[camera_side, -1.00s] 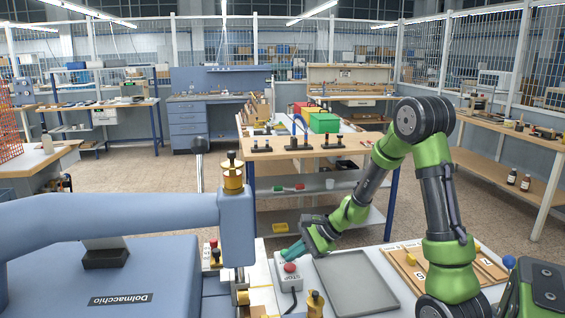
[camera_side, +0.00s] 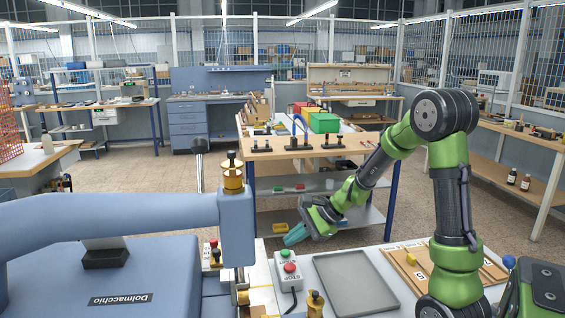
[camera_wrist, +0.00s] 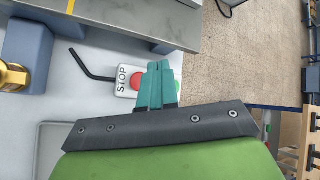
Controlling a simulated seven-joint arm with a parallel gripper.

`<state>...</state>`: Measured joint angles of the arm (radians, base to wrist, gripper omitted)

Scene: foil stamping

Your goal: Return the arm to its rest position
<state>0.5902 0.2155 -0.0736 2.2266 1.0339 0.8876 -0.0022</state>
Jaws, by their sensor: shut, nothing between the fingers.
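My gripper (camera_side: 294,237) has teal fingers, pressed together and empty. In the side view it hangs in the air above and behind the white button box, clear of it. In the wrist view the closed fingers (camera_wrist: 157,86) cover part of the box. The button box (camera_side: 287,281) has a green button on top and a red button below; in the wrist view its STOP label and part of the red button (camera_wrist: 137,81) show left of the fingers. My arm is bent, its elbow high at the right.
A grey tray (camera_side: 356,309) lies right of the button box. A wooden board (camera_side: 405,266) with numbered places is farther right. The blue-grey stamping machine (camera_side: 150,270) fills the left. A workbench with bins (camera_side: 324,122) stands behind. The air around my gripper looks free.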

